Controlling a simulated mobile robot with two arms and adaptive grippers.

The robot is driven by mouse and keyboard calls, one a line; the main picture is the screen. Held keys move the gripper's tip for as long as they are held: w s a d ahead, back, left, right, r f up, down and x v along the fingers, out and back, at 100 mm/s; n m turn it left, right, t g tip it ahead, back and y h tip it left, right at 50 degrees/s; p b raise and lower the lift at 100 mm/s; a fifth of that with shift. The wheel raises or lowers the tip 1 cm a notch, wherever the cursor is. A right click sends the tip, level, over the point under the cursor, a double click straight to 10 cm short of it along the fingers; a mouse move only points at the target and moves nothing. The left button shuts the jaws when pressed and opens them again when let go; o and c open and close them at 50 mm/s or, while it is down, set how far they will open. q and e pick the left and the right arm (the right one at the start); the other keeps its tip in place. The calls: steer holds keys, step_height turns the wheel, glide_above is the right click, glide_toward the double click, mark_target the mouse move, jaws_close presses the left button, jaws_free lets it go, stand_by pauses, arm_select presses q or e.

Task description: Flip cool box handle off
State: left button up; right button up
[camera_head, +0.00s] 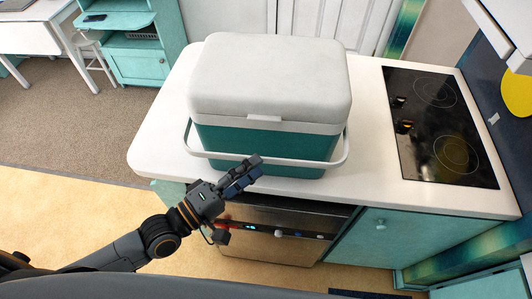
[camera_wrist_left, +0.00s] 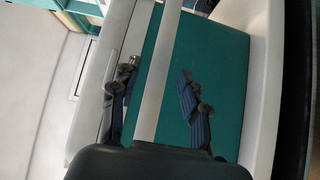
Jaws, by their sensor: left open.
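The cool box (camera_head: 265,138) stands on the white counter, with a teal body and a closed pale grey lid (camera_head: 270,80). Its white handle (camera_head: 300,162) hangs down in a loop across the front of the body, below the lid. My left gripper (camera_head: 246,172) is at the front of the box, by the left half of the handle's bar. In the left wrist view, the gripper (camera_wrist_left: 155,88) is open and the handle bar (camera_wrist_left: 158,75) passes between its two fingers. I cannot tell whether a finger touches the bar. My right gripper is not in view.
A black cooktop (camera_head: 438,125) lies to the right of the box on the counter (camera_head: 365,140). A dark appliance front (camera_head: 285,225) and a teal cabinet (camera_head: 375,240) are below the counter edge. Counter to the left of the box is clear.

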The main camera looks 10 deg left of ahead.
mark_target(266, 160)
arm_select(q)
steer(key=shift+p+x, duration=0.5)
steer(key=shift+x, duration=1.75)
steer(key=shift+s, duration=0.1)
steer(key=shift+c, duration=0.2)
jaws_close()
